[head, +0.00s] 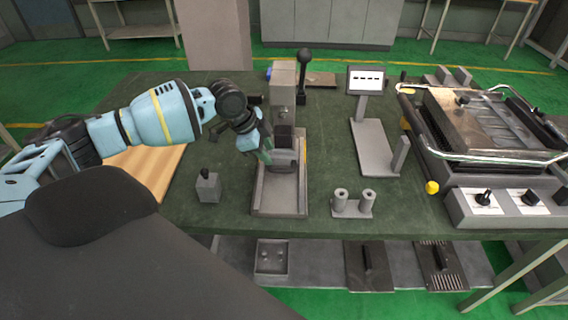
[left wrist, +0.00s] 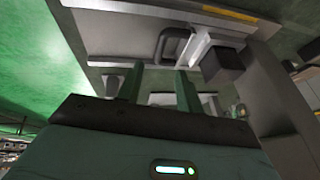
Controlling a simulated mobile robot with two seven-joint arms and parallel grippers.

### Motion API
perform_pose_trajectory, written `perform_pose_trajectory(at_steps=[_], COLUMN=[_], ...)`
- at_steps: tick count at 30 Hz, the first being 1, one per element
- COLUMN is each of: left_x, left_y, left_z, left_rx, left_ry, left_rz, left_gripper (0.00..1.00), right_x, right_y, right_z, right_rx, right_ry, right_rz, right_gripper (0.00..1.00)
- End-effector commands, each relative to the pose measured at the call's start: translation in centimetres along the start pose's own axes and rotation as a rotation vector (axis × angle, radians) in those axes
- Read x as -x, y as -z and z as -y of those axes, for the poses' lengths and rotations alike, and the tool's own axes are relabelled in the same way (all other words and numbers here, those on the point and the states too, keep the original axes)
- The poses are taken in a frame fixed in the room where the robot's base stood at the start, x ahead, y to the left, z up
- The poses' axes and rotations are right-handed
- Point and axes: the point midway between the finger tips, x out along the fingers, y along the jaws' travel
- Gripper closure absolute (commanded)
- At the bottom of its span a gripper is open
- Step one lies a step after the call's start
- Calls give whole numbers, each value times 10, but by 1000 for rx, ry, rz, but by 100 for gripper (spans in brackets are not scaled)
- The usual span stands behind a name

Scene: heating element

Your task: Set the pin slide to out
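A grey fixture (head: 279,208) with an upright column (head: 282,85) and a black-knobbed lever (head: 303,75) stands mid-table. Low on it is a dark handle, seen as a loop in the left wrist view (left wrist: 173,45); a dark block (left wrist: 222,65) sits beside it. I cannot tell for sure that this handle is the pin slide, nor which setting it has. My left gripper (head: 267,157) is at the fixture's left side, close to the handle. In the left wrist view its two green fingers (left wrist: 159,82) are apart with nothing visible between them. My right gripper is not in view.
A small grey switch box (head: 208,187) stands left of the fixture. Two grey cylinders (head: 352,203) and a display stand (head: 368,145) are to the right. A large machine with a rail (head: 490,125) fills the right side. Dark table surface lies clear between them.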

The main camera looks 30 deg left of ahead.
Motion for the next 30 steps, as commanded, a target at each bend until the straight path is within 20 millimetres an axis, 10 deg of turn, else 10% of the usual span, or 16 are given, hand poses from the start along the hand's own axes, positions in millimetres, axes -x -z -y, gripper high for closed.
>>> perform_pose_trajectory(at_steps=[18,30], left_x=[-70,-78], left_y=[0,0], left_z=[0,0], left_rx=[1,0], left_ry=[-2,0], left_rz=[-1,-1], left_gripper=[64,64], right_x=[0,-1], right_y=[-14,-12], right_z=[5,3], right_rx=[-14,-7], right_ry=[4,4], right_rz=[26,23], right_gripper=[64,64])
